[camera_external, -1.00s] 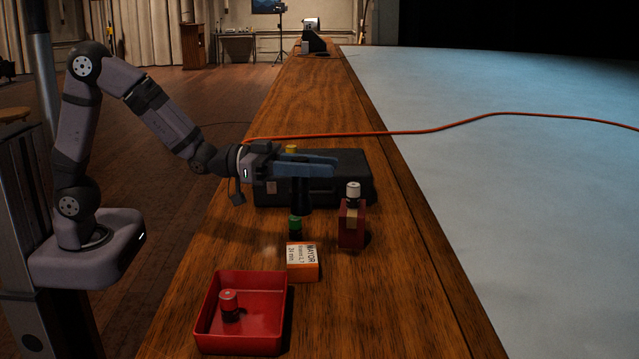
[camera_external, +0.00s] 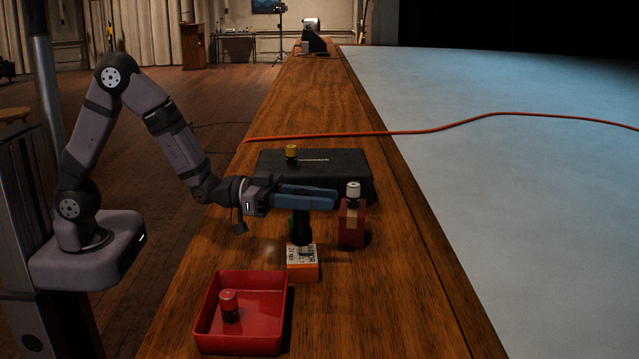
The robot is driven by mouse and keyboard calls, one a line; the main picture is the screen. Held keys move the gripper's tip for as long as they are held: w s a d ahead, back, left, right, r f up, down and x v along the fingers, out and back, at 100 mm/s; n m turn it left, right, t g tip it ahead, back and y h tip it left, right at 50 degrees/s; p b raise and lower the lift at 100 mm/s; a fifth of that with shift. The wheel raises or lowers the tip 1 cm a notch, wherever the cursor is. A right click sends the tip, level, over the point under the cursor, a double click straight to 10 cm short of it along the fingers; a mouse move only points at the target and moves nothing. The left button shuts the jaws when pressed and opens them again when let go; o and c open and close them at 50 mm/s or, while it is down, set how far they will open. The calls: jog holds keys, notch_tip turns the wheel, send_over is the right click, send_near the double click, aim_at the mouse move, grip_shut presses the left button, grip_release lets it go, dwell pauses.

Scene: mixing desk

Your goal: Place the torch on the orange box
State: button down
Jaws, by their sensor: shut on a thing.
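My gripper (camera_external: 318,198), with blue fingers, is shut on a black torch (camera_external: 302,231) and holds it upright. The torch hangs below the fingers, its lower end over the top of the orange box (camera_external: 303,273). It covers part of the box's white, printed top. I cannot tell whether the torch touches the box or is slightly above it. The upper part of the torch is hidden by the fingers.
A small green item (camera_external: 291,228) is partly hidden behind the torch. A red block (camera_external: 351,232) bears a white-capped item (camera_external: 353,190). A black case (camera_external: 345,178) bears a yellow-capped item (camera_external: 291,153). A red tray (camera_external: 262,343) holds a red-capped item (camera_external: 229,304).

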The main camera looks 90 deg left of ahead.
jog(key=shift+f, duration=1.35)
jog(key=shift+f, duration=0.2)
jog(key=c, duration=1.4)
grip_release()
jog(key=shift+r, duration=0.1)
